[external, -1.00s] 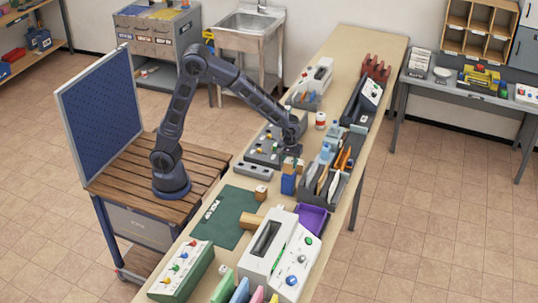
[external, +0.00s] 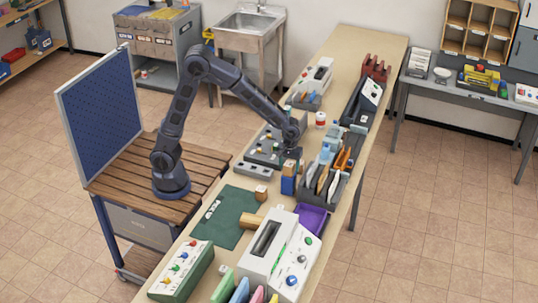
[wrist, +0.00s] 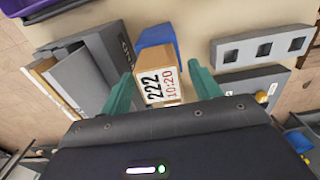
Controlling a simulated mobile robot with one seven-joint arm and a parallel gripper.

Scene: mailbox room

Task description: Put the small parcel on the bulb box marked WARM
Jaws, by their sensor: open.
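A small tan parcel (wrist: 160,88) with a white label reading "222 10:20" lies between my fingertips in the wrist view. In the external view the parcel (external: 290,168) appears to be on top of a blue box (external: 288,186); the blue box (wrist: 158,38) shows behind it in the wrist view. My gripper (wrist: 163,80) is open, with a green finger on each side of the parcel; finger contact is unclear. In the external view my gripper (external: 291,157) is just above the parcel. No WARM marking can be read. Another small tan box (external: 261,192) stands by the green mat.
Grey file holders (external: 322,188) stand close to the right of the blue box. A purple tray (external: 312,219) is nearer the camera. A grey block with square holes (wrist: 263,48) is on the other side. The green mat (external: 228,215) has bare room.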

